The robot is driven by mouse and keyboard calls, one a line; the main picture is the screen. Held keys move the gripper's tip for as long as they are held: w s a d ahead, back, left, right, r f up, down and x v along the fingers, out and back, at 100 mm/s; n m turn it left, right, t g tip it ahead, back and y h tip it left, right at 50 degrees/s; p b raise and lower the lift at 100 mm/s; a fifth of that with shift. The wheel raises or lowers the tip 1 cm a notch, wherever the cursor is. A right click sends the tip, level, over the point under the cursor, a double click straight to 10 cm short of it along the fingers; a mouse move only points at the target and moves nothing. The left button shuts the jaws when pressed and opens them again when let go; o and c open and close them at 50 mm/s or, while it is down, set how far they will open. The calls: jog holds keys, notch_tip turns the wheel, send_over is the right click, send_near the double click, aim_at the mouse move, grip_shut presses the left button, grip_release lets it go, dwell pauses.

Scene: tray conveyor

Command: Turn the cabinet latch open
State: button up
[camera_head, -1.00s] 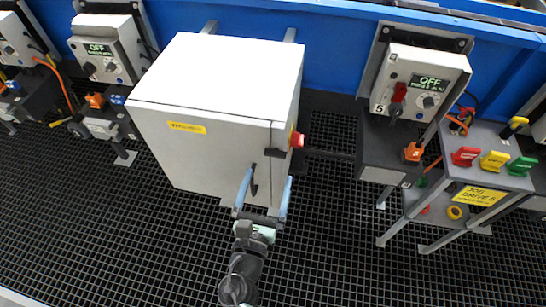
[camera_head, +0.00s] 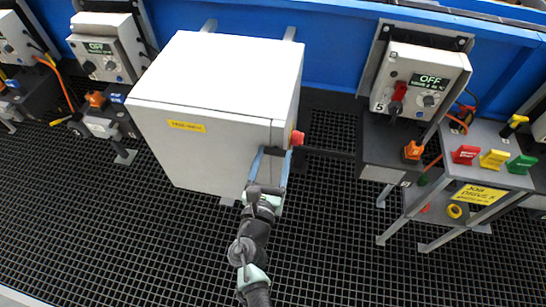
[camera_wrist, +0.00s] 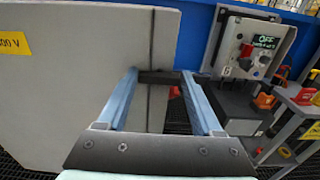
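The cabinet is a light grey box (camera_head: 205,115) with a yellow label; its front also shows in the wrist view (camera_wrist: 75,75). The cabinet latch (camera_head: 272,151) is a short dark horizontal bar at the upper right of the front. In the wrist view the latch (camera_wrist: 158,77) lies across the door seam and spans between my fingertips. My gripper (camera_head: 272,153) has blue fingers, one at each end of the latch. They appear shut on it, with no gap showing. The dark vertical handle below is hidden behind my gripper.
A red knob (camera_head: 297,139) sticks out on the cabinet's right side, close to my right finger. A control box (camera_head: 420,85) on a dark stand and a bench with coloured levers (camera_head: 494,160) stand to the right. The grating floor in front is clear.

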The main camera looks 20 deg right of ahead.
jog(key=c, duration=0.7)
jog(key=shift+o, duration=0.2)
jog(key=shift+f+m+b, duration=0.1)
jog(key=shift+m+b, duration=0.2)
jog(key=shift+b, duration=0.05)
jog(key=m+b, duration=0.3)
jog(key=shift+f+m, duration=0.1)
jog(key=shift+m, duration=0.3)
jog(key=m+b, duration=0.3)
jog(key=m, duration=0.2)
jog(key=m+b, duration=0.4)
jog(key=shift+s+d+f+m, duration=0.1)
jog(key=shift+d+f+m, duration=0.05)
jog(key=shift+m, duration=0.25)
jog(key=shift+m+b, duration=1.55)
jog(key=shift+m, duration=0.25)
